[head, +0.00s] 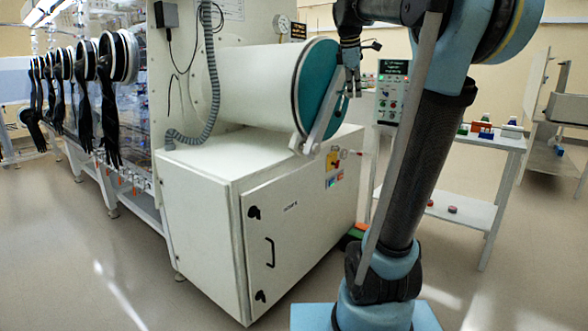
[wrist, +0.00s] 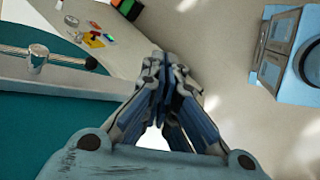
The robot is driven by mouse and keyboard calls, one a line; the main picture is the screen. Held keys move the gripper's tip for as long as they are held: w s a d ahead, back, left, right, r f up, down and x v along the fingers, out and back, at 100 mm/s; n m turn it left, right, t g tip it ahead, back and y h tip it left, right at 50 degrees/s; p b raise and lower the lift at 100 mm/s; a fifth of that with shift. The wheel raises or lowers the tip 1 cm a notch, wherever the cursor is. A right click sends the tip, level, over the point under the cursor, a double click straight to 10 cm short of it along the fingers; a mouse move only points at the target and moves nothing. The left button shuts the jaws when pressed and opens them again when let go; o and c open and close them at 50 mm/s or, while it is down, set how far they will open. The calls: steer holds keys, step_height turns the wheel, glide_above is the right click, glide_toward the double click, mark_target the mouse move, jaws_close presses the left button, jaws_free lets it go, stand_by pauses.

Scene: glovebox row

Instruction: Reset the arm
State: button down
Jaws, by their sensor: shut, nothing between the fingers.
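My arm (head: 426,150) rises from its light-blue base at the lower right and bends over at the top of the head view. My gripper (head: 352,85) hangs downward by the right side of the round teal door (head: 317,80). In the wrist view, my gripper (wrist: 166,72) has its fingers together with nothing between them. The teal door (wrist: 40,130) shows there at the lower left, with a metal bar (wrist: 75,85) across it. In the head view, the gripper overlaps the door's edge and bar; I cannot tell whether it touches them.
The door closes the end of a white cylinder (head: 245,82) above a white cabinet (head: 270,225). A control panel (head: 392,95) stands behind my arm. A shelved cart (head: 470,210) holds small items at right. Black gloves (head: 108,110) hang along the glovebox row at left. Floor at front left is clear.

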steer(key=s+f+m, duration=0.5)
steer(key=s+f, duration=0.5)
steer(key=f, duration=0.3)
steer(key=s+a+f+m+g+y, duration=0.1)
steer(key=s+f+m, duration=0.4)
steer(key=s+f, duration=0.5)
steer(key=s+f+m+y, duration=0.1)
steer(key=s+f+m, duration=0.4)
steer(key=s+f, duration=0.5)
step_height(320, 180, down, 6)
steer(key=shift+s+a+f, duration=0.1)
steer(key=shift+s+a, duration=0.15)
steer(key=shift+w+f, duration=0.2)
steer(key=shift+w, duration=0.3)
